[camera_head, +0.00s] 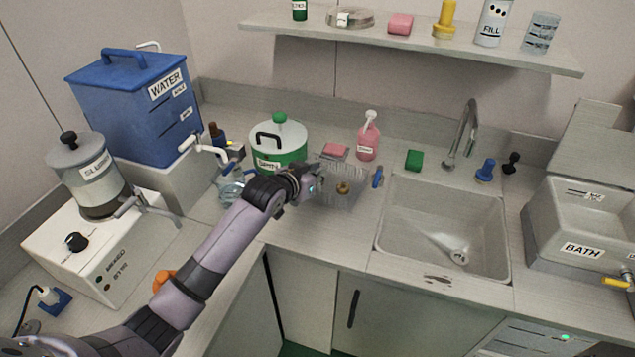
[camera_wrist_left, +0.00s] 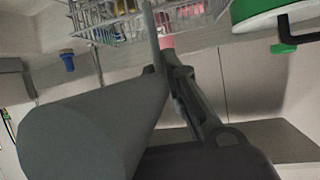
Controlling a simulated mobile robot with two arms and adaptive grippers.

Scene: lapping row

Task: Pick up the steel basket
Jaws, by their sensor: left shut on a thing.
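The steel basket (camera_head: 345,183) is a wire basket on the counter, left of the sink, in the head view. A small brass-coloured item (camera_head: 343,188) shows inside it, and a blue part (camera_head: 377,177) is at its right side. My left gripper (camera_head: 312,186) is at the basket's left side, shut on it. In the left wrist view the wire basket (camera_wrist_left: 110,22) is at the top, beside the fingers of my left gripper (camera_wrist_left: 160,65). The exact contact is partly hidden by the fingers. My right gripper is not in view.
A green and white lidded pot (camera_head: 278,148) stands close to the left of the basket. A pink soap bottle (camera_head: 368,137) and a pink block (camera_head: 335,151) are behind it. The sink (camera_head: 440,225) is to the right. A shelf (camera_head: 400,45) hangs above.

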